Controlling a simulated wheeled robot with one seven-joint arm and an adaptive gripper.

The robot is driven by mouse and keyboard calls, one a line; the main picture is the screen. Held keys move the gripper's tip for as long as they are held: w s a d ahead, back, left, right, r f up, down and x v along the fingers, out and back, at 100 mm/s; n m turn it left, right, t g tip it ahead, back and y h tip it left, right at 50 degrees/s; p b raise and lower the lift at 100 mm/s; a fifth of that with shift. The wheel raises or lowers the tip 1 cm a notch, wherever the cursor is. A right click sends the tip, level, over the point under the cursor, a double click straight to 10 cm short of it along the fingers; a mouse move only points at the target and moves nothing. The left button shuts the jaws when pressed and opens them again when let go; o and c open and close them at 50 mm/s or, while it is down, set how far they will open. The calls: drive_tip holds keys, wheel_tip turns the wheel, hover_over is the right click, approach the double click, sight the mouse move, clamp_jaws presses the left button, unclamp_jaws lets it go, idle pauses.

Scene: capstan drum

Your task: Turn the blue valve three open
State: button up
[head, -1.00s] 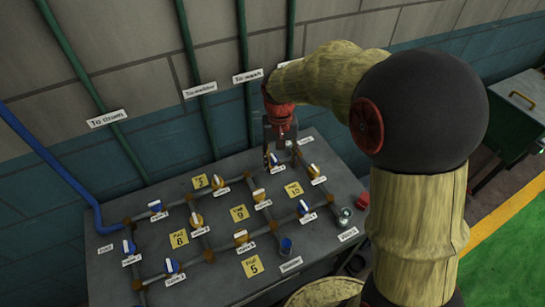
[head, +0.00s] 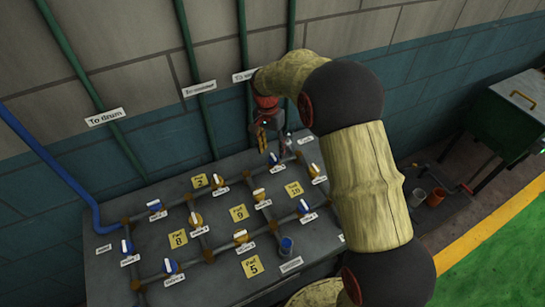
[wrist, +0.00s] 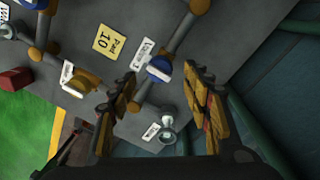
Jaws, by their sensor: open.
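Several blue valves with white handles sit on the grey pipework of the panel (head: 215,268). One blue valve (head: 273,160) stands at the back, just below my gripper (head: 266,142). In the wrist view a blue valve (wrist: 158,68) shows near the fingertips of my gripper (wrist: 160,82), beside the yellow Pad 10 note.
Yellow valves (head: 240,237) stand among the blue ones. A blue cup-like part (head: 286,245) is at the front, and a metal fitting (wrist: 168,135) stands near the panel edge. The wall (head: 130,150) with green pipes is close behind. A dark green box (head: 515,110) is at right.

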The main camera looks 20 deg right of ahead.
sight(273, 156)
wheel_tip(273, 156, down, 4)
drive_tip(key=shift+s+d+b, duration=0.1)
drive_tip(key=shift+s+b, duration=0.05)
drive_tip(key=shift+b, duration=0.2)
drive_tip(key=shift+c, duration=0.3)
drive_tip(key=c, duration=1.1)
